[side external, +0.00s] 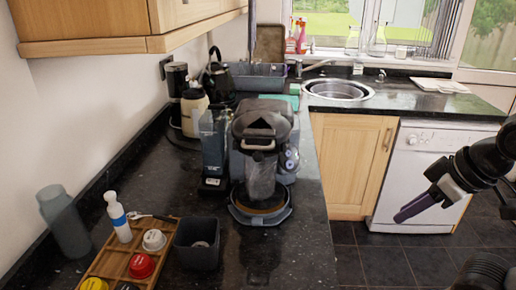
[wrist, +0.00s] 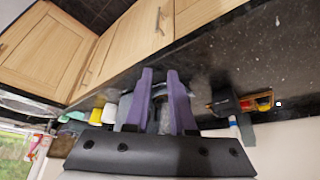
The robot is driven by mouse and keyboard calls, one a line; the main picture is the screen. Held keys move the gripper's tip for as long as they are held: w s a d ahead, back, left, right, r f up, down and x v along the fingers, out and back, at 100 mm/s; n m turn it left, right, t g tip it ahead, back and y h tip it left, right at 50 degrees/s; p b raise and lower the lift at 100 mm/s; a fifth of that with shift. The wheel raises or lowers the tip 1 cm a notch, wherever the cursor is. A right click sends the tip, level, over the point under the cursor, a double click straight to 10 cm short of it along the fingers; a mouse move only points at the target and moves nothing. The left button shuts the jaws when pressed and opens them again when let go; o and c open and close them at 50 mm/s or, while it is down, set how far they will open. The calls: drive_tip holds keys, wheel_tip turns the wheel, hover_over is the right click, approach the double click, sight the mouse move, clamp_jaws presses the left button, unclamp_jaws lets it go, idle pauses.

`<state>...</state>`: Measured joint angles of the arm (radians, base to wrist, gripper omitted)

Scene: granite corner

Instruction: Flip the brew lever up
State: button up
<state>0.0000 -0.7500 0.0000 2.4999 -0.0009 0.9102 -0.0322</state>
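The coffee machine (side external: 240,160), dark grey with a round drip tray (side external: 260,213) at its base, stands on the black counter. A light handle bar (side external: 258,146) shows at the front of its head; it looks like the brew lever, but its exact position is hard to read. My gripper (side external: 402,215), with purple fingers, is well to the right of the machine, in front of the white dishwasher and clear of the counter. In the wrist view my gripper (wrist: 160,72) has a gap between its fingers and holds nothing. The machine is mostly hidden behind them there.
A wooden tray (side external: 112,258) with colored capsules, a white bottle (side external: 118,217) and a dark bin (side external: 197,245) stand front left of the machine. A kettle (side external: 217,78) and sink (side external: 338,90) are behind. Space between gripper and machine looks free.

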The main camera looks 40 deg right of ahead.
drive_tip(key=d+n+h, duration=0.1)
drive_tip(key=d+r+n+g+h, duration=0.1)
drive_tip(key=d+n, duration=0.1)
drive_tip(key=s+d+r+n+g+h, duration=0.1)
drive_tip(key=d, duration=0.1)
drive_tip(key=shift+d+n, duration=0.1)
drive_tip(key=shift+n, duration=0.2)
clamp_jaws()
drive_tip(key=w+d+r+n+g+h, duration=0.25)
drive_tip(key=w+r+n+h, duration=0.25)
drive_tip(key=w+n, duration=0.25)
drive_tip(key=w+a+r+n+t+h, duration=0.4)
drive_tip(key=w+a+n, duration=0.35)
drive_tip(key=w, duration=0.25)
drive_tip(key=w+a+f+n+t, duration=0.1)
drive_tip(key=a+f+n+t, duration=0.1)
drive_tip(key=a, duration=0.9)
drive_tip(key=w+a+f+n+t, duration=0.1)
drive_tip(key=a+f+n+t, duration=0.2)
drive_tip(key=a, duration=0.8)
drive_tip(key=shift+w+f+n+t, duration=0.3)
drive_tip(key=shift+n+t, duration=0.45)
drive_tip(key=shift+n, duration=0.25)
